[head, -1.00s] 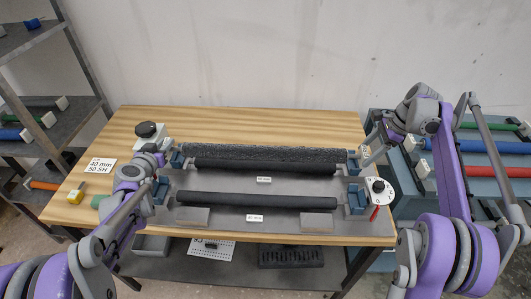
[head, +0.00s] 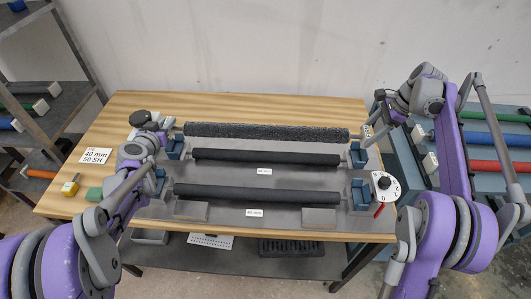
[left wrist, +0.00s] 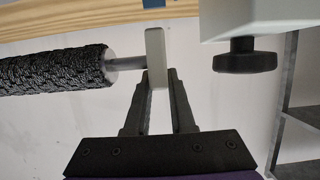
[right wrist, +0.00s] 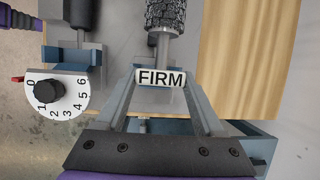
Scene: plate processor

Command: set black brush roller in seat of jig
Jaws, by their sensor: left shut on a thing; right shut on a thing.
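The black brush roller (head: 265,131), rough and bristly, spans the back of the jig plate (head: 235,221), behind two smooth black rollers. My left gripper (head: 172,128) is shut on the pale end block (left wrist: 156,58) on the roller's left shaft. My right gripper (head: 368,132) is shut on the white end block marked FIRM (right wrist: 161,78) at its right end. Blue seats (head: 174,149) (head: 358,155) of the jig lie in front of the brush roller's ends. The roller appears held above the plate; its exact height is unclear.
Smooth rollers (head: 265,156) (head: 257,193) lie across the jig. A white numbered dial (head: 385,186) with a black knob stands at the right. A black knob (head: 140,118) on a pale block is close to my left gripper.

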